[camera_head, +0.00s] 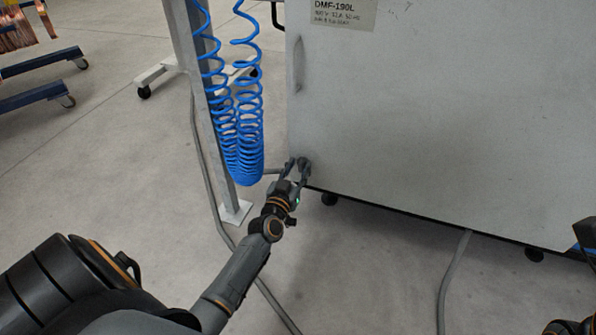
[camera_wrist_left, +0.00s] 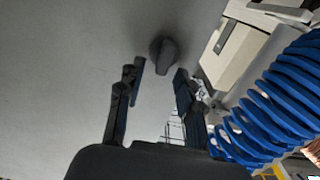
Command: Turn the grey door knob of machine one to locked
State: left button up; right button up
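The grey door knob (camera_wrist_left: 163,52) is on the pale machine door (camera_head: 430,110), near its lower left corner. In the left wrist view it has a round base and a dark grip that points down in the picture. My left gripper (camera_head: 298,167) is at the knob in the head view. In the left wrist view its two fingers (camera_wrist_left: 160,72) are apart, with the knob ahead between their tips. I cannot tell whether either finger touches it. My right gripper does not show.
Blue coiled hoses (camera_head: 240,120) hang just left of my left gripper, by a grey post (camera_head: 198,100). A door handle (camera_head: 298,65) is higher on the machine's left edge. Grey cables lie on the floor. Blue-based carts (camera_head: 40,95) stand at the far left.

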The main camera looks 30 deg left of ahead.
pick_arm(q)
grip_shut()
